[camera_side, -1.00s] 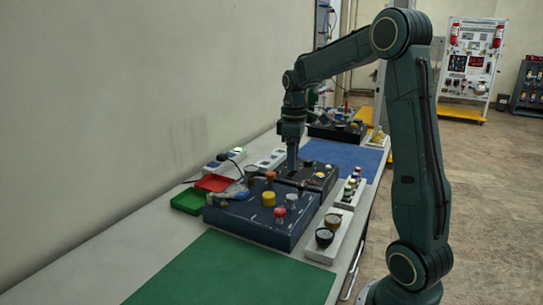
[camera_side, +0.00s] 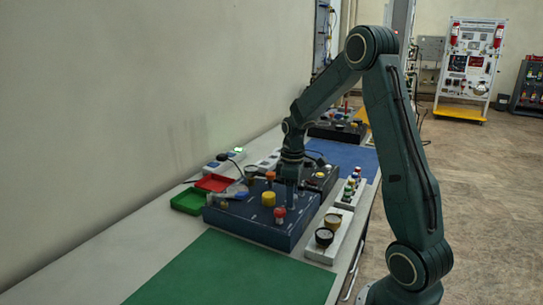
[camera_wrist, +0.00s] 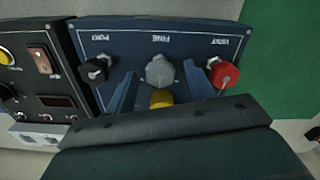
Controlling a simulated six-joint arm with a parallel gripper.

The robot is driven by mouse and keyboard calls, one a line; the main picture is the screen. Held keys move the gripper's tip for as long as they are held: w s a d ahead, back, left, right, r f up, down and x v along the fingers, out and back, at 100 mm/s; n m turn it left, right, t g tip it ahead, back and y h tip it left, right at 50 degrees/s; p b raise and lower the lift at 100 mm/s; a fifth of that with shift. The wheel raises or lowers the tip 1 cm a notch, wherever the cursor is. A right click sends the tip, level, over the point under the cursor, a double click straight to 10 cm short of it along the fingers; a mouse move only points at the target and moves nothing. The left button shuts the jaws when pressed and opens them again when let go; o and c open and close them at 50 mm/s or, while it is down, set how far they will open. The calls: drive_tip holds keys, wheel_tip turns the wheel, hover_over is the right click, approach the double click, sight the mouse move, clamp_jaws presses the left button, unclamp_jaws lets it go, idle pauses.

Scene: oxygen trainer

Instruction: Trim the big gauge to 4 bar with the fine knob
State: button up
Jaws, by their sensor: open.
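The dark blue panel box (camera_side: 255,225) stands on the bench. In the wrist view, the grey knob under the FINE label (camera_wrist: 159,71) lies between the two fingers of my gripper (camera_wrist: 161,85). The fingers are open with a gap on both sides of it; whether they reach down around it is unclear. In the side view, my gripper (camera_side: 289,198) points down over the box's right part and hides this knob.
The red VENT knob (camera_wrist: 224,73) is close beside one finger, and the black PORT knob (camera_wrist: 97,68) is beside the other. A yellow knob (camera_wrist: 161,98) is partly hidden below. Green (camera_side: 187,202) and red (camera_side: 213,183) trays stand left. The green mat (camera_side: 235,270) is clear.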

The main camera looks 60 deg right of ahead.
drive_tip(key=c, duration=1)
drive_tip(key=shift+o, duration=0.2)
drive_tip(key=shift+m, duration=0.3)
drive_tip(key=m, duration=0.3)
drive_tip(key=shift+m, duration=0.4)
drive_tip(key=m, duration=0.4)
drive_tip(key=shift+m, duration=0.3)
drive_tip(key=o, duration=1)
drive_tip(key=shift+c, duration=0.2)
